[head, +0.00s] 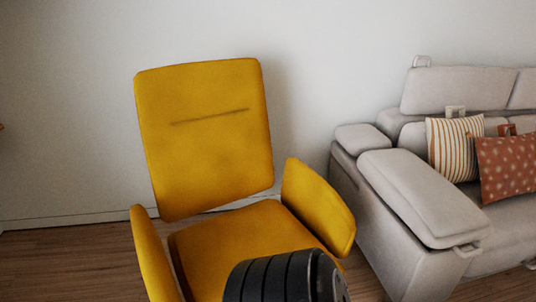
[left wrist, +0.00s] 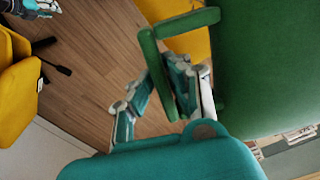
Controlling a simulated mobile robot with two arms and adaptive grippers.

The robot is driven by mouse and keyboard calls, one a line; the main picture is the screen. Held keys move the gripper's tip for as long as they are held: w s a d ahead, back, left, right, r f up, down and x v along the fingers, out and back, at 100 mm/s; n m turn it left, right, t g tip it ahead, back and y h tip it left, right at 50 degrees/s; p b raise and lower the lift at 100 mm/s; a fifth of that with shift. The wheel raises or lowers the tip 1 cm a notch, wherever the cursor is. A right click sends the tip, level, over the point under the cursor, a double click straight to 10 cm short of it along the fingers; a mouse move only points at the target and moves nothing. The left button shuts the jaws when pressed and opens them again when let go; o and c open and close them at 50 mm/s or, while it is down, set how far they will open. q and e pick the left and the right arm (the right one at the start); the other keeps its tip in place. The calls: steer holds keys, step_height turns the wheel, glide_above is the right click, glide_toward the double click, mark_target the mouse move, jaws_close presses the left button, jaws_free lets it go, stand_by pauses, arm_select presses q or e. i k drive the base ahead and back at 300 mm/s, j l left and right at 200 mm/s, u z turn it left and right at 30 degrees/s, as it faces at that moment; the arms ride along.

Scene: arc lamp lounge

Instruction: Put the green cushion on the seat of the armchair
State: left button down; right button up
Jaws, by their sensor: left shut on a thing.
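The yellow armchair (head: 203,140) faces me in the head view. Its seat (head: 235,235) is bare where it shows, and a dark ribbed shape hides its front part. The green cushion (left wrist: 268,65) fills the right side of the left wrist view, with a loop of green strap at its left. My left gripper (left wrist: 158,95) is shut on the cushion by this strap, between its teal and white fingers. Neither the cushion nor this gripper shows in the head view. What looks like my right gripper (left wrist: 38,9) is cut off at the top left corner of the wrist view.
A grey sofa (head: 405,195) stands to the right of the armchair, with a striped cushion (head: 455,148) and a rust patterned cushion (head: 508,165). Yellow upholstery (left wrist: 15,85) shows at the left of the wrist view. Wooden floor (left wrist: 95,60) lies bare beside it.

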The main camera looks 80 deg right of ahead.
mark_target(250, 253)
steer(key=z, duration=1.75)
